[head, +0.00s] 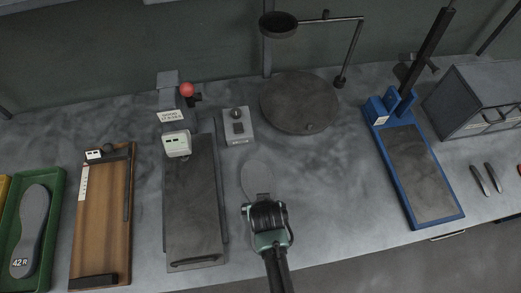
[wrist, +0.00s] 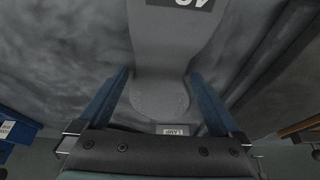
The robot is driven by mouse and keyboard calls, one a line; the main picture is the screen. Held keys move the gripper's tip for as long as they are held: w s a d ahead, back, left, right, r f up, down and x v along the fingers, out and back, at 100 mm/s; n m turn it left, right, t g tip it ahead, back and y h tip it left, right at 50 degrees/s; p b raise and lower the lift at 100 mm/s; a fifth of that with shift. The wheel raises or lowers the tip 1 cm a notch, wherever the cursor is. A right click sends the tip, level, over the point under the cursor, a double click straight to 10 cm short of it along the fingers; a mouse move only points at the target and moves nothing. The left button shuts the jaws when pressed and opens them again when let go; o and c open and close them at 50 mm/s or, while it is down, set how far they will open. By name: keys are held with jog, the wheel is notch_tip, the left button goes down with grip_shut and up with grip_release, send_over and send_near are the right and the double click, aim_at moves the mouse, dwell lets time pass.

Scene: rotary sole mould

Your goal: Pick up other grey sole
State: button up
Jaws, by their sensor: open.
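A grey sole (head: 257,172) lies on the grey bench in the middle of the head view, partly hidden by my gripper (head: 262,203). In the wrist view the same sole (wrist: 163,50) runs down between the two blue fingers of my gripper (wrist: 160,80), with part of a white size mark at the top edge. The fingers are open, one on each side of the sole's narrower part, and a gap shows on both sides. Another grey sole (head: 31,225), marked 42R, lies in a green tray (head: 53,215) at the far left.
A dark flat plate (head: 195,215) and a wooden board (head: 103,220) lie left of my gripper. Behind it stand a small switch box (head: 237,128) and a round dark turntable (head: 300,103). A blue-framed stand (head: 418,170) is at right. Bench between is clear.

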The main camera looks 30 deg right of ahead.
jog(key=shift+f, duration=0.1)
jog(key=c, duration=1.2)
jog(key=shift+c, duration=0.3)
